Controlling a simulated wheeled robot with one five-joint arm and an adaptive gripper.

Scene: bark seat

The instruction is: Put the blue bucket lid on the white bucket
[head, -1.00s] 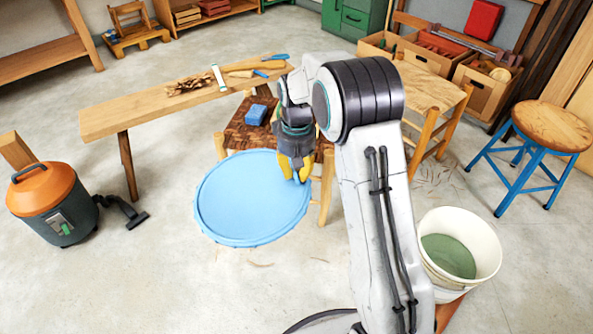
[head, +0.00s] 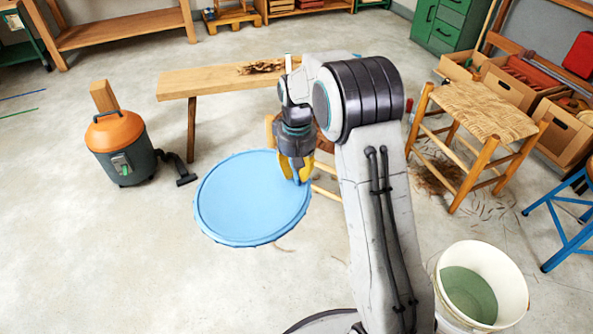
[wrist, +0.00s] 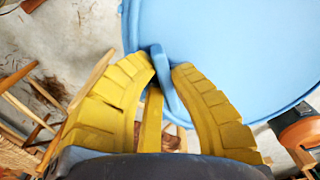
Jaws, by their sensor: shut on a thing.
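The blue bucket lid (head: 250,200) is a large round disc held in the air left of my arm in the head view. My gripper (head: 298,172) has its yellow fingers shut on the tab at the lid's right edge. In the wrist view, the tab of the lid (wrist: 163,75) stands between the fingertips (wrist: 162,72), and the disc extends beyond them to the upper right. The white bucket (head: 518,290) stands upright at the lower right, right of my arm and apart from the lid. Its top is open and shows a green inside.
An orange and dark vacuum (head: 122,150) stands at the left. A wooden bench (head: 215,80) lies behind the lid. The floor between the woven stool and bucket is mostly clear.

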